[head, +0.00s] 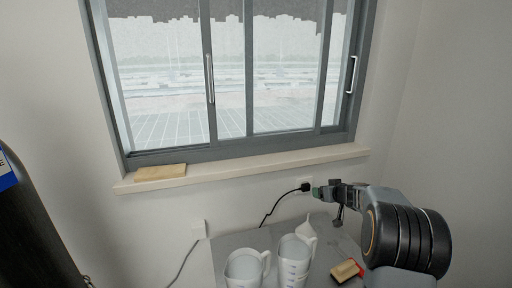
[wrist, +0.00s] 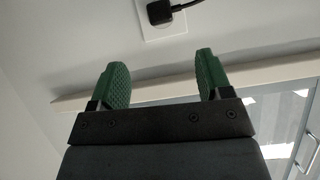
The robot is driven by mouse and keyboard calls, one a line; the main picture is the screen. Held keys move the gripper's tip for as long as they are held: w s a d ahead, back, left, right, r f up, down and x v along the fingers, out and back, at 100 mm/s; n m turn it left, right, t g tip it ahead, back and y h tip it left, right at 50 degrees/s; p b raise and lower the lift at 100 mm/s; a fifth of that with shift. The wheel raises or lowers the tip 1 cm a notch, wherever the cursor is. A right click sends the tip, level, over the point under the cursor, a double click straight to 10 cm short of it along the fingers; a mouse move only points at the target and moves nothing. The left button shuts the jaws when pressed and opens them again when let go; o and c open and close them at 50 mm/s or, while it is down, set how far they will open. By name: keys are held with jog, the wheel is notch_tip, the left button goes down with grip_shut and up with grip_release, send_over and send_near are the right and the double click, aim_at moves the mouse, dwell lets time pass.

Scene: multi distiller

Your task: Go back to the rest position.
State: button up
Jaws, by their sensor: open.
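My gripper (wrist: 162,82) is open in the wrist view, its two green finger pads apart with nothing between them. A black plug (wrist: 165,10) sits in a white wall socket (wrist: 165,32) beyond the fingertips, apart from them in that picture. In the head view my gripper (head: 318,191) is at the right, close beside the plug (head: 305,187) in the wall above the table. Whether it touches the plug cannot be told from the head view. A black cable (head: 275,207) runs down from the plug behind the table.
Two white measuring jugs (head: 246,268) (head: 291,262) stand on the grey table (head: 232,241). A white flask (head: 306,226) and a yellow and red block (head: 346,270) are near my arm. A dark cylinder (head: 35,220) stands at left.

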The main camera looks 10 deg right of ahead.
jog(key=s+a+f+m+g+y, duration=0.2)
jog(key=s+a+f+m+g, duration=0.15)
jog(key=s, duration=0.25)
jog(key=s+a+r+g+p, duration=0.1)
jog(key=s+a, duration=0.1)
jog(key=s, duration=0.1)
jog(key=s+a+r+g+p, duration=0.1)
jog(key=s+a+p, duration=0.1)
jog(key=s, duration=0.1)
jog(key=s+a+r+m+g+p, duration=0.1)
jog(key=s+a, duration=0.1)
jog(key=shift+s+a+r+p, duration=0.15)
jog(key=shift+s+p, duration=0.2)
jog(key=shift+s, duration=0.05)
jog(key=s+a+r+n+g+h+p, duration=0.1)
jog(key=s+a+r+h+p, duration=0.1)
jog(key=s+r+p, duration=0.5)
jog(key=s+a+r+n+h+p, duration=0.2)
jog(key=s+a+r+p, duration=0.3)
jog(key=s+r, duration=0.6)
jog(key=shift+s+a+r+g+p, duration=0.15)
jog(key=shift+s+r+g+p, duration=0.2)
jog(key=shift+s+p, duration=0.6)
jog(key=shift+a+r, duration=0.1)
jog(key=shift+a, duration=0.1)
